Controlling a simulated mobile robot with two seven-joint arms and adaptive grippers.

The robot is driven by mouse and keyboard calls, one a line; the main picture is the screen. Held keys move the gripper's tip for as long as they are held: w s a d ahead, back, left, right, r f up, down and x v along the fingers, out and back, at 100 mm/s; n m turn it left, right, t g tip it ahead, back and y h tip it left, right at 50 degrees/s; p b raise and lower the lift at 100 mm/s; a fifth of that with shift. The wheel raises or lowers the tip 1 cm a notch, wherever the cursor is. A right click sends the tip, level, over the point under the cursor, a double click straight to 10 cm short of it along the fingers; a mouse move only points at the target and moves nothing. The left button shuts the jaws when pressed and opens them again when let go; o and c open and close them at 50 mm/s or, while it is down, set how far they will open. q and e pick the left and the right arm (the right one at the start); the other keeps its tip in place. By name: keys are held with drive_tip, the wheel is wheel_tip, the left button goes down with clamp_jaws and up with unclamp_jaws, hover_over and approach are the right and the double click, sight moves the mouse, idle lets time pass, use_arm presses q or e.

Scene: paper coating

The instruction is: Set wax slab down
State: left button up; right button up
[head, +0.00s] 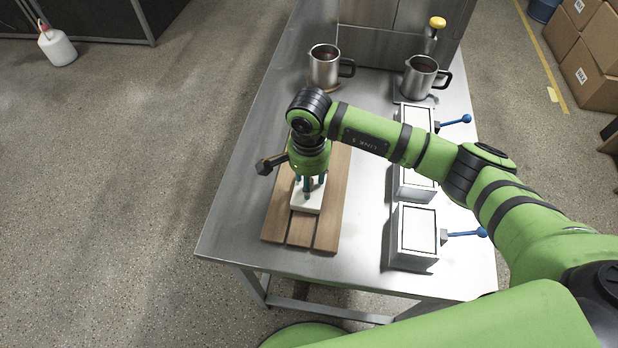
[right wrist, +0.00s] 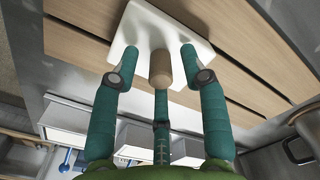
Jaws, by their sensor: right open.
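The white wax slab (head: 297,205) lies on the slatted wooden board (head: 326,235) at the left of the steel table. In the right wrist view, the slab (right wrist: 150,22) carries a round wooden knob (right wrist: 161,66). My right gripper (head: 311,188) points down over the slab. In the right wrist view, its teal fingers (right wrist: 160,82) are spread around the knob, open, with visible gaps beside it. The gripper hides part of the slab in the head view. My left gripper is not in view.
Several light boxes with blue levers, such as the nearest one (head: 416,258), stand in a row at the table's right. Two metal jugs (head: 324,70) (head: 419,79) stand at the back. Bare table (head: 364,215) lies between the board and the boxes.

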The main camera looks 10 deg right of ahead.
drive_tip(key=shift+r, duration=0.2)
drive_tip(key=shift+w+r, duration=0.1)
drive_tip(key=shift+r, duration=0.15)
wheel_tip(320, 180, up, 11)
drive_tip(key=b, duration=0.4)
drive_tip(key=shift+r, duration=0.15)
